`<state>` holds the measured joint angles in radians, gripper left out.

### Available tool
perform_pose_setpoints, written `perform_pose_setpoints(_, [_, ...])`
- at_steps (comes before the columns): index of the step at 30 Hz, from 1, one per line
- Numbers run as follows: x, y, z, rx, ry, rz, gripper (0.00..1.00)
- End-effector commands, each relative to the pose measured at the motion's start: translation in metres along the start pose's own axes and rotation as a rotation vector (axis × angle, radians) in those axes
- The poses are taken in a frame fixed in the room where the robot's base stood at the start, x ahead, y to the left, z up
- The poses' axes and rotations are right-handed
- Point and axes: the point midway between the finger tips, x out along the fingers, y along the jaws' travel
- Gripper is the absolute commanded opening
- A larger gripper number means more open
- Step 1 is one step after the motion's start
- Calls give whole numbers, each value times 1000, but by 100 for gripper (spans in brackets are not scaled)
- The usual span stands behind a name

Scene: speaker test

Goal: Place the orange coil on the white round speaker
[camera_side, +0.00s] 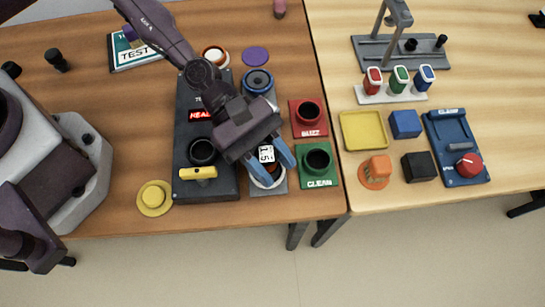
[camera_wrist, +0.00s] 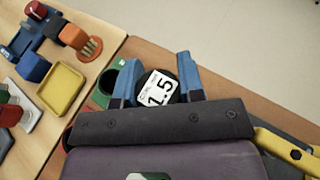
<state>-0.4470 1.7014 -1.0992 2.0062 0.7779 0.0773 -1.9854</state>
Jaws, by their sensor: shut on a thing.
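My gripper (camera_side: 275,172) points down at the front of the brown table, its two blue fingers on either side of a dark round thing with a white label (camera_side: 267,154) reading 1.5. The labelled thing (camera_wrist: 159,89) also shows between the fingers in the wrist view. The white round speaker (camera_side: 262,184) shows as a pale rim on a grey plate just below the fingers. I cannot tell whether the coil touches it.
A green CLEAN box (camera_side: 319,180) and a red BUZZ box (camera_side: 297,131) stand close to the right. A black tester (camera_side: 184,152) with a yellow handle (camera_side: 199,173) is on the left. A blue round speaker (camera_side: 258,81) is behind. A yellow tray (camera_side: 363,146) sits on the right table.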

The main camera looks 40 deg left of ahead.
Motion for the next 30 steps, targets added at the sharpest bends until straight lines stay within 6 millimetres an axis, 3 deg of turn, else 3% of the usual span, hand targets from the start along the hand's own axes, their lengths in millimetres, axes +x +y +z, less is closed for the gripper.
perform_pose_setpoints(9, [1,0,-2,1,0,1,12])
perform_pose_setpoints(10, [1,0,-2,1,0,1,40])
perform_pose_setpoints(13, [1,0,-2,1,0,1,61])
perform_pose_setpoints(23, [0,0,1,2,0,1,61])
perform_pose_setpoints(30, [-39,2,0,-2,0,7,61])
